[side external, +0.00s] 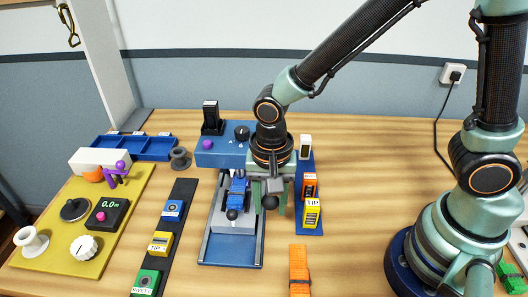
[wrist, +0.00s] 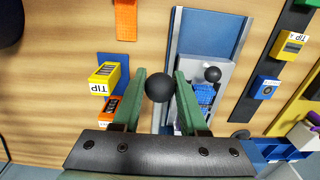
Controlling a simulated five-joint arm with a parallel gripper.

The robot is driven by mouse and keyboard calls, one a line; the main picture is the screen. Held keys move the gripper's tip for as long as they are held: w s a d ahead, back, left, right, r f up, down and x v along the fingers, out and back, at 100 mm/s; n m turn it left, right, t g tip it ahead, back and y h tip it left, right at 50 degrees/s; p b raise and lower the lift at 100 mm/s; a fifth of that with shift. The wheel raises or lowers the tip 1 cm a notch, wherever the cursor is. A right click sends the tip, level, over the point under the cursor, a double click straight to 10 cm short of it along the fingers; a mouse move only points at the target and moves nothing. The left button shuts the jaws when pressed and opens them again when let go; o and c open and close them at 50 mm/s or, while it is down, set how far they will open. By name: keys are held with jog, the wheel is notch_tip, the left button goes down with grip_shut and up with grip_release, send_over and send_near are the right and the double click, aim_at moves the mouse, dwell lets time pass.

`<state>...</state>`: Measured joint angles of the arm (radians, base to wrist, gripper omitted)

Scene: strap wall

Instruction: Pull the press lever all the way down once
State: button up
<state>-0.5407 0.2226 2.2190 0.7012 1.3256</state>
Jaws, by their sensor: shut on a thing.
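The press lever's black ball knob (wrist: 159,87) sits between the two green fingers of my gripper (wrist: 160,94) in the wrist view. The fingers are shut on it, one on each side. In the side view the knob (side external: 270,203) shows at the front of a grey lever arm, below my gripper (side external: 269,192). The blue press head (side external: 222,151) with a purple button and a black dial stands behind, partly hidden by my wrist. The lever's pivot is hidden, and its exact angle is hard to tell.
A blue part with a second black ball (side external: 232,214) sits on the press's grey sliding block, close left of my gripper. Yellow and orange boxes (side external: 311,214) stand close on the right. An orange strap (side external: 299,270) lies in front. A yellow board (side external: 60,245) is far left.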

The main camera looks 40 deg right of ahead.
jog(key=shift+w+f, duration=0.1)
jog(key=shift+f, duration=0.6)
jog(key=shift+d+f, duration=0.1)
jog(key=shift+f, duration=0.05)
jog(key=shift+w+d+f, duration=0.1)
jog(key=shift+f, duration=0.35)
jog(key=shift+r, duration=0.1)
